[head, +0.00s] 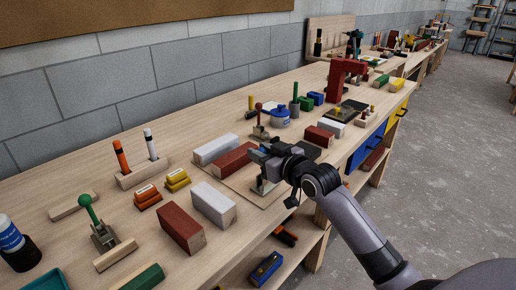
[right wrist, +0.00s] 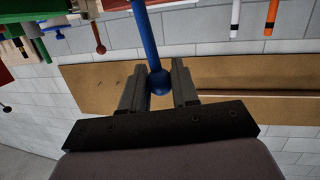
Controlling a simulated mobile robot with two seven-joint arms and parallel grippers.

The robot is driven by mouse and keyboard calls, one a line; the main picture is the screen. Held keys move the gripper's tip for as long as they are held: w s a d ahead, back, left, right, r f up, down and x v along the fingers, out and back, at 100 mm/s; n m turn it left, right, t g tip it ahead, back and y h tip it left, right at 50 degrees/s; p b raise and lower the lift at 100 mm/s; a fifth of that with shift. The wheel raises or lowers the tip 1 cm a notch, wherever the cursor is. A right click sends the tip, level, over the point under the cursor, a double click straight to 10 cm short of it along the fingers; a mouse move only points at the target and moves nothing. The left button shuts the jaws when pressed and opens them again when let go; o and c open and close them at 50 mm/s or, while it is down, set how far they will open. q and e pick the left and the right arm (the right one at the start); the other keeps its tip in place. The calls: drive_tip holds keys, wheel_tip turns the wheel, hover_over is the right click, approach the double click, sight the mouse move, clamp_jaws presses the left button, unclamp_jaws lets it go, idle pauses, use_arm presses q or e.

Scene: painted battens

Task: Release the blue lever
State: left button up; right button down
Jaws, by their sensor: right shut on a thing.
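My right gripper (head: 262,153) reaches in from the lower right over the bench. In the right wrist view its two fingers (right wrist: 158,78) are on either side of the blue lever (right wrist: 152,40), near its round knob. It is shut on the lever. In the head view the gripper hides most of the lever; the grey metal clamp base (head: 263,185) shows below it, on a pale board beside a red batten (head: 236,158). My left gripper is not in view.
A green-knobbed clamp (head: 88,210) stands front left, and a red-knobbed one (head: 259,115) behind the gripper. A white batten (head: 214,204) and a red batten (head: 181,230) lie nearby. Orange and white markers (head: 151,145) stand in a wooden block. Bare bench shows between them.

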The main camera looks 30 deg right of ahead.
drive_tip(key=shift+w+d, duration=0.2)
drive_tip(key=shift+d, duration=0.45)
drive_tip(key=c, duration=0.9)
unclamp_jaws()
drive_tip(key=shift+s, duration=0.15)
drive_tip(key=v, duration=0.7)
